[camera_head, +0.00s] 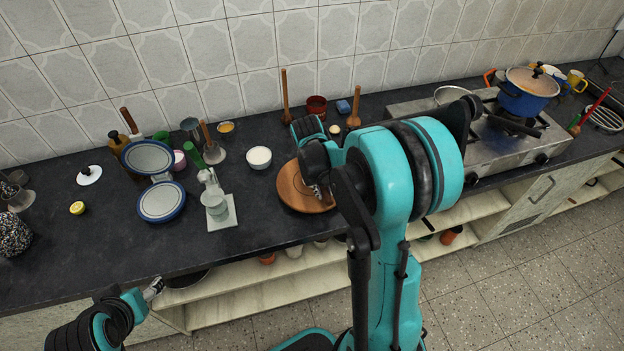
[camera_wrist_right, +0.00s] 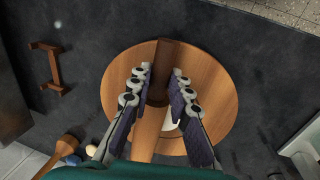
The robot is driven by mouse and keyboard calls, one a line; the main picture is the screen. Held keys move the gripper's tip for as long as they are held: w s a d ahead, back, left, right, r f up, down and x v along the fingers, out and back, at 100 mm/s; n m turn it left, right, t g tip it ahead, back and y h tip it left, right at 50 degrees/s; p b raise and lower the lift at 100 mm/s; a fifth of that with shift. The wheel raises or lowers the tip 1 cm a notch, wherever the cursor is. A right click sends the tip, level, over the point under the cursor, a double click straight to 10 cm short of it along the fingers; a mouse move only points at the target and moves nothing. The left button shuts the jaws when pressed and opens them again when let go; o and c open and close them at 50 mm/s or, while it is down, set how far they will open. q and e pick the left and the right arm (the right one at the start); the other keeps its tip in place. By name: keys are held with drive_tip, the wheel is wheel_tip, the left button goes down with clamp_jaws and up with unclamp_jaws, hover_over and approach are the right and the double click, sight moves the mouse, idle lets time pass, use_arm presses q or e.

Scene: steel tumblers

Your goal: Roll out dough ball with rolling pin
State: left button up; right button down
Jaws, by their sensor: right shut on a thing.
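The round wooden board (camera_head: 290,185) lies on the dark counter and also shows in the right wrist view (camera_wrist_right: 215,95). My right gripper (camera_wrist_right: 163,85) is over it, its fingers on either side of a wooden rolling pin (camera_wrist_right: 150,125) with a darker brown far part. In the head view this gripper (camera_head: 318,190) is partly hidden by my arm, and I cannot make out the pin. A pale patch, seemingly the dough (camera_wrist_right: 172,128), shows beside the pin, mostly hidden by the fingers. My left gripper (camera_head: 153,289) is low at the counter's front edge, its jaws too small to judge.
A white bowl (camera_head: 259,158) and a white press-like tool (camera_head: 215,203) stand left of the board. Blue-rimmed plates (camera_head: 161,201) are farther left. A stove with a blue pot (camera_head: 527,95) is at the right. A small brown wooden stand (camera_wrist_right: 50,66) lies beside the board. The front-left counter is clear.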

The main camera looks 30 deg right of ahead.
drive_tip(key=shift+a, duration=0.1)
drive_tip(key=shift+w+a, duration=0.15)
drive_tip(key=shift+a, duration=0.6)
drive_tip(key=shift+w+a, duration=0.25)
drive_tip(key=shift+a, duration=0.5)
drive_tip(key=shift+d, duration=0.15)
drive_tip(key=shift+s+d+f+b, duration=0.1)
drive_tip(key=shift+s+d+b, duration=0.1)
drive_tip(key=shift+d, duration=0.55)
drive_tip(key=shift+s+d+f+b, duration=0.1)
drive_tip(key=shift+s+d, duration=0.1)
drive_tip(key=shift+d, duration=0.5)
drive_tip(key=shift+a, duration=0.1)
